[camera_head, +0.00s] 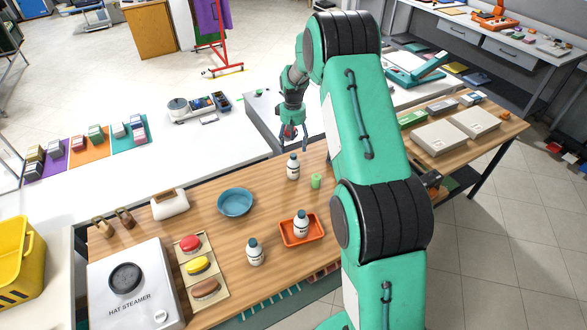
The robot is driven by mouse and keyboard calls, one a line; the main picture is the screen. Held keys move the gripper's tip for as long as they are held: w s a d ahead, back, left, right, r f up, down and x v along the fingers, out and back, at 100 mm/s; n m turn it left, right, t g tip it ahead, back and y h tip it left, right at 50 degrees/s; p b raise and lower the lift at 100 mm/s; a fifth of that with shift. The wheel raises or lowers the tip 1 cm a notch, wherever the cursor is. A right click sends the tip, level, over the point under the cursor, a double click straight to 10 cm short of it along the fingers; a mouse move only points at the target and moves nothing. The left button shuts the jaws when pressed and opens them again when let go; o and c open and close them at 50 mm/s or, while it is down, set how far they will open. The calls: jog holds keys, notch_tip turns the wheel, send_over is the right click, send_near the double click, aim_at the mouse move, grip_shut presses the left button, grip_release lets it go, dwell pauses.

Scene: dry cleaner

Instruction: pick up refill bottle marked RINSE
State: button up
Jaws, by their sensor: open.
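Three white bottles with dark blue-grey caps stand upright on the wooden counter (150,235). One bottle (293,170) is at the back, beside a small green cylinder (316,181). A second bottle (301,226) stands in an orange tray (287,240). A third bottle (255,255) is nearer the front, left of the tray. Each has a dark label mark too small to read, so I cannot tell which says RINSE. My gripper (295,138) is open, with nothing seen between its fingers. In the picture it is just above the back bottle, apart from it.
A teal bowl (236,203) sits left of the back bottle. My arm hides part of the counter's right side.

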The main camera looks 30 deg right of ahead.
aim_at(293, 155)
jog(key=shift+f+b, duration=0.3)
jog(key=shift+f, duration=3.95)
jog(key=shift+d+f, duration=0.2)
jog(key=shift+f, duration=2.4)
jog(key=c, duration=1.4)
jog(key=shift+r, duration=0.1)
jog(key=shift+c, duration=0.2)
